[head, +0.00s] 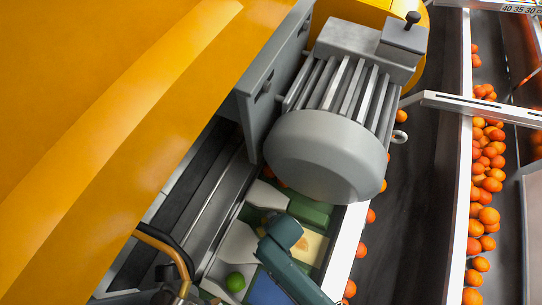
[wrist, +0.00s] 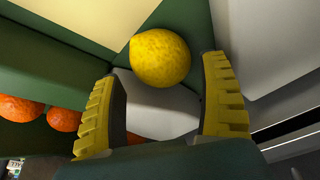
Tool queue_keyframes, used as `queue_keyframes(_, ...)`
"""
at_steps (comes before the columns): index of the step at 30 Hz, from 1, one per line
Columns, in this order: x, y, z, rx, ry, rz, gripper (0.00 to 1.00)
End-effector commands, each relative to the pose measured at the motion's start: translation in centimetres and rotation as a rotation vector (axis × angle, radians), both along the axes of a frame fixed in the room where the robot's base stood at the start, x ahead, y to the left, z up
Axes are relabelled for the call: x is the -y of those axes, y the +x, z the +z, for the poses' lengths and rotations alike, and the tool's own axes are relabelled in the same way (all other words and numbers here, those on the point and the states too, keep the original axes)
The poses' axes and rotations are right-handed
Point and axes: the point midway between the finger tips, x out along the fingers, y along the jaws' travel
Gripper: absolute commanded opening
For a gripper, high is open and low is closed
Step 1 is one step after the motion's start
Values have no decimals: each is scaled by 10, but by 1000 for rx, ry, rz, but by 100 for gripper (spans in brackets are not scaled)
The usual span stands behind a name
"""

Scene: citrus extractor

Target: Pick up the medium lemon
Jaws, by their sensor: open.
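A yellow lemon (wrist: 160,57) shows in the wrist view, at the upper middle, beside a green wall and a pale grey surface. My gripper (wrist: 160,70) is open, with one yellow ribbed finger on each side of the picture. The lemon appears ahead of the fingertips and between them, with a visible gap to each finger. Nothing is held. I cannot make out the lemon in the head view, where my teal arm covers part of the machine's channel.
Oranges (wrist: 64,119) lie at the left in the wrist view. Many oranges (head: 488,180) line the right conveyor.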

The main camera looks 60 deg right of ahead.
Motion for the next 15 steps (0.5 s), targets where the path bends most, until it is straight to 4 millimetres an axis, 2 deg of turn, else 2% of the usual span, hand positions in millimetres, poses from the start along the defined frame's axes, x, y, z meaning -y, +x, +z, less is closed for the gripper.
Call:
queue_keyframes(5,0,3,-35,-2,1,0,76)
queue_keyframes(8,3,7,-48,-1,1,-1,76)
queue_keyframes(15,3,8,-48,1,1,0,76)
